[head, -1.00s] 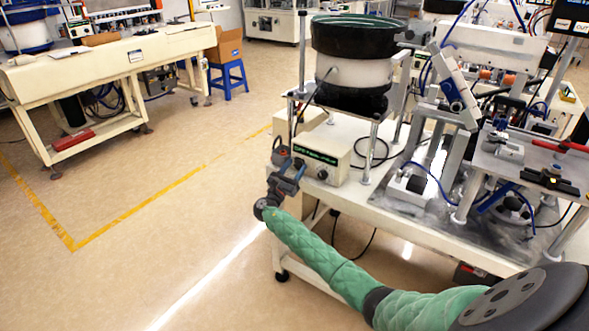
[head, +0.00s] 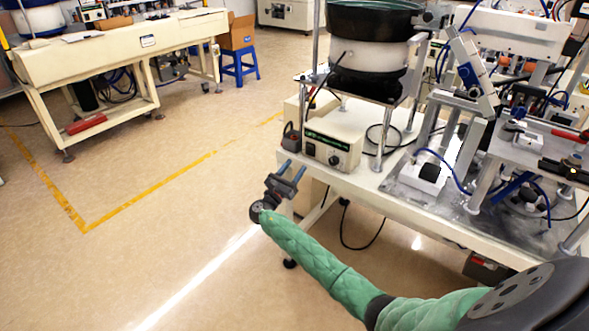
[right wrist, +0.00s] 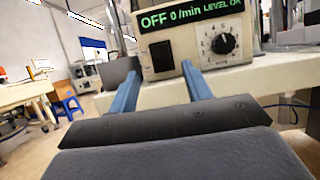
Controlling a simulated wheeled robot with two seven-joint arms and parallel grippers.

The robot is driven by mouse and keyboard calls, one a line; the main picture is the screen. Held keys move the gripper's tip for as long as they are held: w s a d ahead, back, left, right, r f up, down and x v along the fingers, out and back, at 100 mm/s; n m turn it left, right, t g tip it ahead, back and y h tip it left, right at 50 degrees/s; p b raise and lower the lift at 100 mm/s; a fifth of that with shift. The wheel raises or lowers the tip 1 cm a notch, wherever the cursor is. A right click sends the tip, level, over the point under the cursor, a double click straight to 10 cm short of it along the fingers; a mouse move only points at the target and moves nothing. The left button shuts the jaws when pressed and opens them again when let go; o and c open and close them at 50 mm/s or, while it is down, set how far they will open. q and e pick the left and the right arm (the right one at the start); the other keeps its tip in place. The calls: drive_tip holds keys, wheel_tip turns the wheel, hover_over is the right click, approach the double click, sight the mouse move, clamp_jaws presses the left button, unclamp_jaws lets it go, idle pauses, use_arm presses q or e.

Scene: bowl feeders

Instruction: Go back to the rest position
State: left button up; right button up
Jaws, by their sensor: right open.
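My right gripper (head: 292,172) is open and empty in the head view, at the end of my green-sleeved arm. It is in front of the left corner of the white machine table (head: 400,212), just below the control box (head: 334,142). In the right wrist view its two blue fingers (right wrist: 158,82) are spread apart with nothing between them. The control box also shows there (right wrist: 190,38), beyond the fingers, with a display reading OFF 0/min LEVEL OK and a dial. My left gripper is not in view.
A black-and-white bowl feeder (head: 368,55) stands on the machine table, with metal fixtures and cables to its right. A long cream bench (head: 120,50) and a blue stool (head: 238,66) stand at the back left. The floor with yellow tape (head: 150,190) is clear between.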

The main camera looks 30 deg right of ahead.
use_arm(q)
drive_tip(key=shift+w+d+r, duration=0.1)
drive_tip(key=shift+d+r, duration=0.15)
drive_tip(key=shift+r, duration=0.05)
